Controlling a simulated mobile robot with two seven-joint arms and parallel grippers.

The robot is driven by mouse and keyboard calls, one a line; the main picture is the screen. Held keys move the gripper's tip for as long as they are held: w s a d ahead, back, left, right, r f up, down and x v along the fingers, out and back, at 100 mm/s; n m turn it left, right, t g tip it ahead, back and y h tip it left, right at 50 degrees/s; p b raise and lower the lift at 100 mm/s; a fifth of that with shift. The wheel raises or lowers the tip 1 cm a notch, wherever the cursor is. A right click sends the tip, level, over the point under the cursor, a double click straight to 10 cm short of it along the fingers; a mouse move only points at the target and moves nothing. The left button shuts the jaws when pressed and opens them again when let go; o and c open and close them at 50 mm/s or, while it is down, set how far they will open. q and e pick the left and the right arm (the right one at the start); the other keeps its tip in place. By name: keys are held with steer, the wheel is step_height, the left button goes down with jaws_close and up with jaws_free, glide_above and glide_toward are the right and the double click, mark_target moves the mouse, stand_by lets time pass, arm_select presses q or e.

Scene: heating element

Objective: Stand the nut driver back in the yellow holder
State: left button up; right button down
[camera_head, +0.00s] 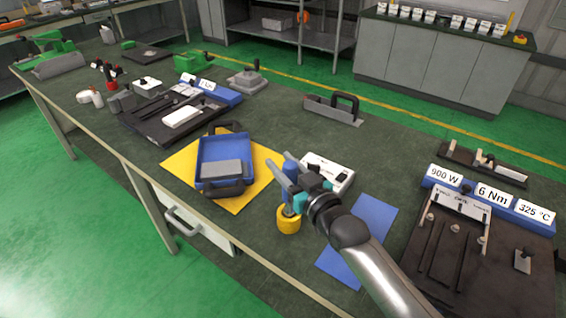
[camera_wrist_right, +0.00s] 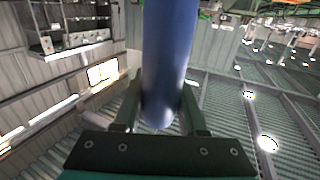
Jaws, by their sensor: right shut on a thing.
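My right gripper (camera_head: 281,178) is shut on the nut driver (camera_head: 290,162), whose blue handle shows above the fingers. In the wrist view the blue handle (camera_wrist_right: 168,60) runs between the two fingers (camera_wrist_right: 160,112). The yellow holder (camera_head: 288,222) stands near the front edge of the bench, directly below the gripper in the head view. The nut driver looks roughly upright over the holder. The gripper partly covers its lower part, so I cannot tell how far its tip is inside. My left gripper is not in view.
A blue tray (camera_head: 222,148) with a grey block lies on a yellow mat (camera_head: 180,168) to the left. A white box (camera_head: 335,165) is just behind the gripper. A blue mat (camera_head: 370,222) and a black fixture with label plates (camera_head: 425,240) lie to the right.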

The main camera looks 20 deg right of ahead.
steer(key=shift+f+b, duration=1.45)
steer(key=shift+f, duration=0.6)
steer(key=shift+c, duration=2.4)
jaws_free()
steer(key=shift+o, duration=0.5)
steer(key=shift+f, duration=0.25)
steer(key=p+v, duration=0.1)
steer(key=v, duration=1.4)
steer(key=shift+r, duration=0.2)
steer(key=shift+s+d, duration=0.15)
